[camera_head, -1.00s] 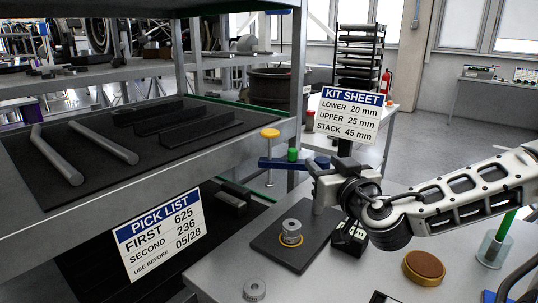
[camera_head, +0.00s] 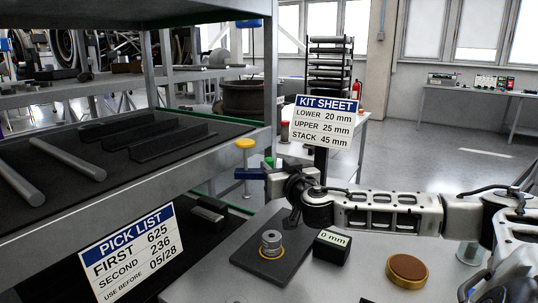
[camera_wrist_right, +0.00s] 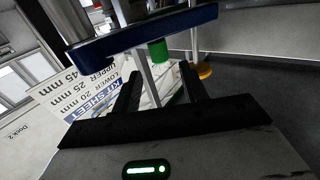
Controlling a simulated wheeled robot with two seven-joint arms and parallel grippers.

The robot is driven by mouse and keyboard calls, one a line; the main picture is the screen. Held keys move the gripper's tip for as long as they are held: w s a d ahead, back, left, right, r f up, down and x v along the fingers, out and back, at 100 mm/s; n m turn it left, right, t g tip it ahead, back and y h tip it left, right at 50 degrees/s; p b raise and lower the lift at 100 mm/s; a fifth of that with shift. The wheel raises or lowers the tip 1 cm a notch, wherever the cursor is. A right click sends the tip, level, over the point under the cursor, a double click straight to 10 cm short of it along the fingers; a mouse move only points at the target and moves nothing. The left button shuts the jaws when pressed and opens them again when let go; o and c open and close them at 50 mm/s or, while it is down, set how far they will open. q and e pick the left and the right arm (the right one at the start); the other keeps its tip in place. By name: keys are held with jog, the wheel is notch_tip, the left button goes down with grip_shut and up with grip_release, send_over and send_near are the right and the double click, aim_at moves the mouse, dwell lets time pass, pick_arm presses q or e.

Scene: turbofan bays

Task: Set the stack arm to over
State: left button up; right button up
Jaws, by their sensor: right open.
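The stack arm is a blue bar (camera_head: 248,174) with a yellow knob (camera_head: 245,143) and a green knob (camera_head: 269,161). In the right wrist view the blue bar (camera_wrist_right: 145,34) crosses the top, with the green knob (camera_wrist_right: 158,50) below it and the yellow knob (camera_wrist_right: 204,71) to the right. My right gripper (camera_wrist_right: 160,88) is open, its dark fingers pointing toward the green knob with nothing gripped. In the head view the right gripper (camera_head: 280,183) is close beside the bar; contact cannot be told. A silver stack (camera_head: 271,242) in a yellow ring stands on a dark plate (camera_head: 290,262).
A black display block (camera_head: 332,247) reads 0 mm. A brown-topped round disc (camera_head: 407,269) lies on the table at right. The kit sheet sign (camera_head: 324,123) stands behind my right arm. A shelf with a pick list (camera_head: 130,252) fills the left.

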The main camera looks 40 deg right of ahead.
aim_at(271, 160)
jog(key=p+x, duration=0.1)
jog(key=x, duration=0.4)
jog(key=shift+w+d, duration=0.1)
jog(key=shift+w, duration=0.25)
grip_shut()
